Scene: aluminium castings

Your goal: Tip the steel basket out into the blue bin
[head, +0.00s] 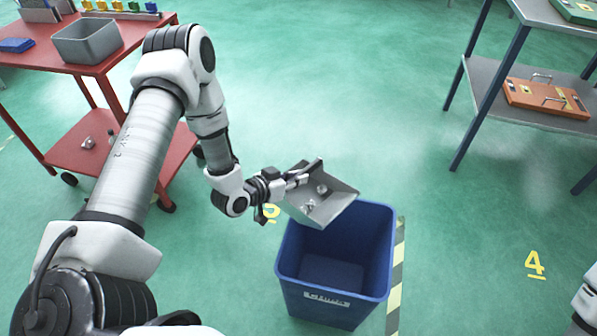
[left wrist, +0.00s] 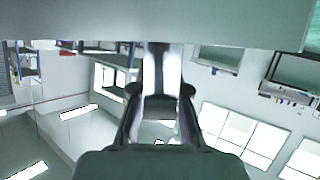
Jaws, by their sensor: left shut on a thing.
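The steel basket (head: 338,206) is a grey open tray, held tilted above the back left part of the blue bin (head: 335,308). A few small shiny castings (head: 309,206) lie inside the basket. My left gripper (head: 298,180) is shut on the basket at its upper left edge. In the left wrist view, the fingers (left wrist: 160,100) reach up to the basket's grey wall (left wrist: 160,22), which fills the top. The blue bin stands upright on the floor, and its visible inside looks empty. My right gripper is out of view.
A red cart (head: 130,35) at upper left carries a grey tub (head: 88,42), a blue item (head: 16,45) and small coloured bins; castings (head: 88,142) lie on its lower shelf. A shelf rack (head: 490,95) at upper right holds an orange case (head: 545,97). Green floor between is clear.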

